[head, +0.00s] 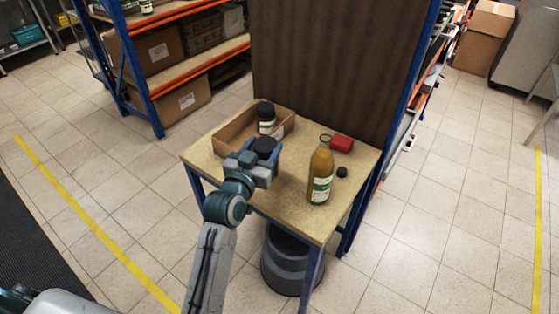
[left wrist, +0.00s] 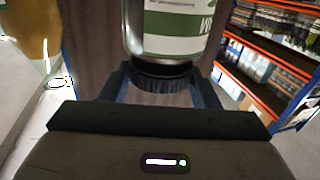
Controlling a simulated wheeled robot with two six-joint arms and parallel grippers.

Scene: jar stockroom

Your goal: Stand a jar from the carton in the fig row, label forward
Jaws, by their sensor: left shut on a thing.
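My left gripper (head: 262,163) is over the front left part of a small table (head: 290,208). It is shut on a jar with a black lid (head: 265,146). In the left wrist view the fingers grip around the dark lid, and the jar (left wrist: 175,42) shows a green and white label, cut off by the frame edge. An open cardboard carton (head: 231,128) stands at the table's back left, just behind the gripper. Another dark jar with a black lid (head: 265,114) stands upright in it. No fig row can be made out. My right gripper is not in view.
A tall bottle of yellow-brown liquid (head: 320,176) stands on the table right of my gripper. A dark brown panel (head: 335,60) rises behind the table. A dark bucket (head: 287,262) stands underneath.

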